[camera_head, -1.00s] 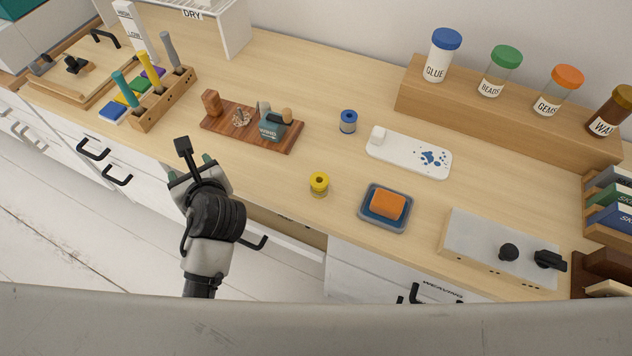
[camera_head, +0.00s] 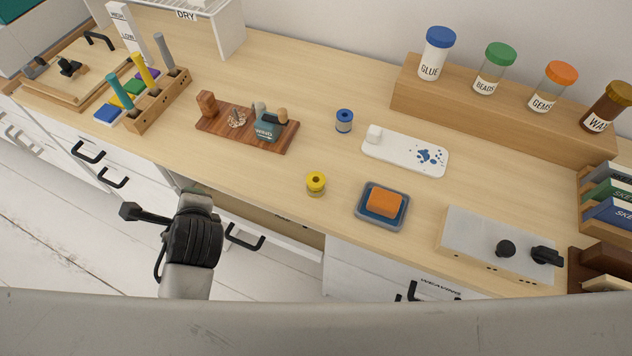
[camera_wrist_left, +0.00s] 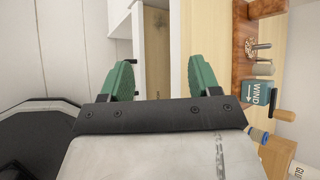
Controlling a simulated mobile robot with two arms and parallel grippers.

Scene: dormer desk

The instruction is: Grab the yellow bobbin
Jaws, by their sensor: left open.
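The yellow bobbin (camera_head: 316,183) stands upright on the wooden desk, near its front edge, left of the orange block in the blue tray. My left gripper shows in the left wrist view (camera_wrist_left: 162,80) with its two green fingers spread apart and nothing between them. In the head view my left arm (camera_head: 192,240) is in front of the desk's front edge, left of and apart from the bobbin; its fingers are hidden there. The yellow bobbin does not show in the left wrist view. My right gripper is in neither view.
A blue bobbin (camera_head: 344,121) stands farther back. The orange block (camera_head: 384,202) sits in a blue tray (camera_head: 362,217). A wooden board (camera_head: 215,130) holds a winder. A drawer (camera_head: 290,240) stands partly open below the desk edge. The desk around the yellow bobbin is clear.

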